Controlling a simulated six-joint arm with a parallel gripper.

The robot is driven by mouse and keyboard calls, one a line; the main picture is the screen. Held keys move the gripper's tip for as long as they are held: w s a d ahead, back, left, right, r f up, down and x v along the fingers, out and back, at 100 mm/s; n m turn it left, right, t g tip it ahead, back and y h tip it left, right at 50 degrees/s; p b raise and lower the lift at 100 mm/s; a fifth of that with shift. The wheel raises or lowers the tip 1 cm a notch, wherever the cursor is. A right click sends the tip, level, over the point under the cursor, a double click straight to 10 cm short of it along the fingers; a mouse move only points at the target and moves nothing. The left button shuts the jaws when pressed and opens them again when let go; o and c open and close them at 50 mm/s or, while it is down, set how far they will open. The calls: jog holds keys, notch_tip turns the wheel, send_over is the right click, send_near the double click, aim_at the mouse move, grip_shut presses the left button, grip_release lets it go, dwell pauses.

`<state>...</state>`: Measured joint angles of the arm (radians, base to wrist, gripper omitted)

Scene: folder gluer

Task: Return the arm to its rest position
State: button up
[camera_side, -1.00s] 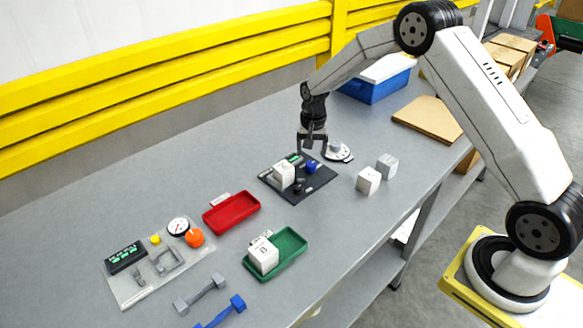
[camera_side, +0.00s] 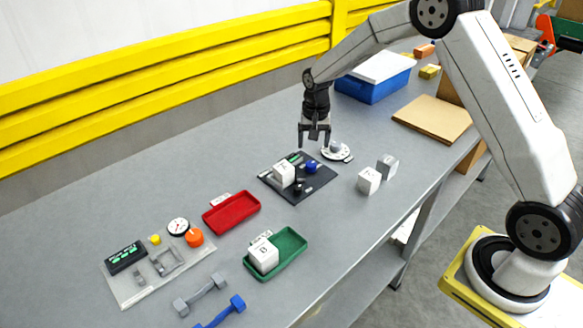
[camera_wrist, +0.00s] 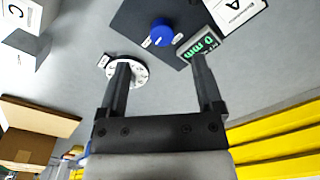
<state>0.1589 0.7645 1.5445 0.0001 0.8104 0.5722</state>
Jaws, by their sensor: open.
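My gripper (camera_side: 314,138) is open and empty, pointing down above the grey bench, just behind the dark fixture plate (camera_side: 322,185). In the wrist view my gripper's two fingers (camera_wrist: 160,75) are apart with nothing between them. The plate carries a white lettered cube (camera_side: 284,174), a blue knob (camera_side: 311,167), a small black knob and a green display (camera_wrist: 196,48). A white round dial (camera_side: 337,152) lies beside the plate, partly behind a finger in the wrist view.
Two pale cubes (camera_side: 369,181) stand right of the plate. A red tray (camera_side: 231,213) is empty; a green tray (camera_side: 290,243) holds a white cube. A blue bin (camera_side: 374,88) and brown board (camera_side: 430,118) lie farther back. A yellow rail (camera_side: 170,80) runs along the wall.

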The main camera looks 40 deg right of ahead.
jog(key=s+a+r+n, duration=0.1)
jog(key=s+a+n, duration=0.1)
jog(key=s, duration=0.5)
jog(key=s+a+r+n+t, duration=0.1)
jog(key=s+a+r+n, duration=0.1)
jog(key=s, duration=0.6)
jog(key=s+a+r+n+t, duration=0.1)
jog(key=s+a+n, duration=0.3)
jog(key=s, duration=0.4)
jog(key=shift+r, duration=0.55)
jog(key=shift+w+a, duration=0.1)
jog(key=shift+w, duration=0.05)
dwell(1.0)
